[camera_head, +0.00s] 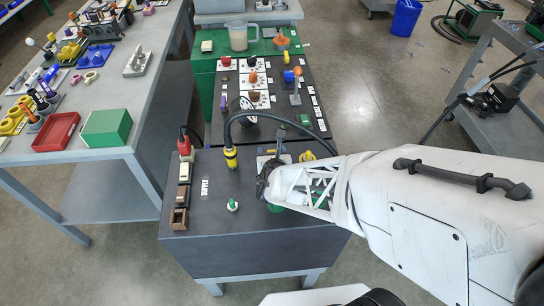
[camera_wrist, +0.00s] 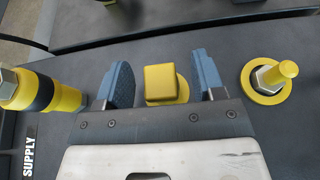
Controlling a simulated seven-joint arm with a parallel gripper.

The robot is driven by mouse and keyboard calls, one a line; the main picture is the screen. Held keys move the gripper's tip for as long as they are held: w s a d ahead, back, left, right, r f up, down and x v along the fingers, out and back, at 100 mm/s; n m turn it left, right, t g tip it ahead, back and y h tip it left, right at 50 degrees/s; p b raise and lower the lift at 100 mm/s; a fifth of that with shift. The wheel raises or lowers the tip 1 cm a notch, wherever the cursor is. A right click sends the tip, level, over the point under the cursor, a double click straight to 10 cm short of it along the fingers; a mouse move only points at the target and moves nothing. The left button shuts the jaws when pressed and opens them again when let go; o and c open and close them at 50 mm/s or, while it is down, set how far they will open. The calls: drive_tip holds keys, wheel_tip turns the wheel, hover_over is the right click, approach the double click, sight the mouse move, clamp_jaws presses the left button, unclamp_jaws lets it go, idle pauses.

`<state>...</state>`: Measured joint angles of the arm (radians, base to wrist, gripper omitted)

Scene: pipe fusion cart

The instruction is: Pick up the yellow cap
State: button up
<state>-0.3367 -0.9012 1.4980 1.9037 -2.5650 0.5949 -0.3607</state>
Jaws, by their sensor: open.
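A yellow piece with a squarish top, which looks like the yellow cap (camera_wrist: 163,82), stands on the dark cart top in the wrist view. My gripper (camera_wrist: 164,74) is open, with one blue-grey finger on each side of this piece. Gaps show between the piece and both fingers; the nearer part of its base is hidden by the gripper body. In the head view my arm's end covers this spot, and I cannot make out the fingers or the piece there.
A yellow-and-black plug (camera_wrist: 45,92) is close left of my gripper. A yellow disc with a metal nut and post (camera_wrist: 268,78) stands close right. In the head view a black cable (camera_head: 240,117) arches beside my wrist. A small green-topped part (camera_head: 233,205) is at front left.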

drive_tip(key=c, duration=0.9)
drive_tip(key=shift+r, duration=5)
